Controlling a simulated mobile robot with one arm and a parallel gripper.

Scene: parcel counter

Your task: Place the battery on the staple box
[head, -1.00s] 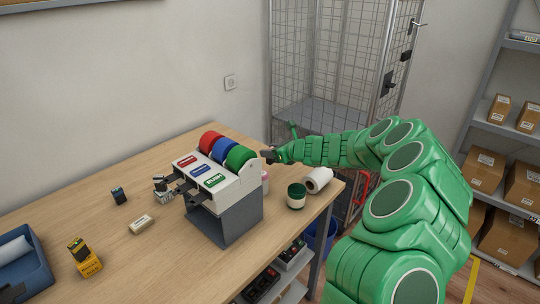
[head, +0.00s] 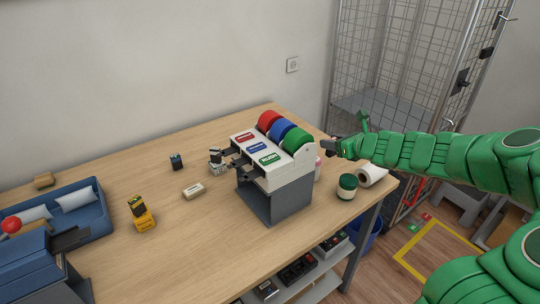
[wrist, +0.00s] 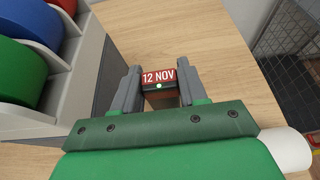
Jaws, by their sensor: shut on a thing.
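My gripper (head: 332,148) is at the right of the tape dispenser, above the table's right part. In the wrist view its fingers (wrist: 160,90) are shut on a small dark block (wrist: 160,98) with a red "12 NOV" label (wrist: 159,77). A yellow box (head: 145,221), which looks like the staple box, stands on the left half of the table. A black-and-yellow block (head: 136,204), perhaps the battery, appears to rest on it.
The tape dispenser (head: 274,205) with red, blue and green rolls stands mid-table. A green-and-white jar (head: 347,188) and a white roll (head: 371,175) are near the right edge. A pale block (head: 194,190) lies left of the dispenser.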

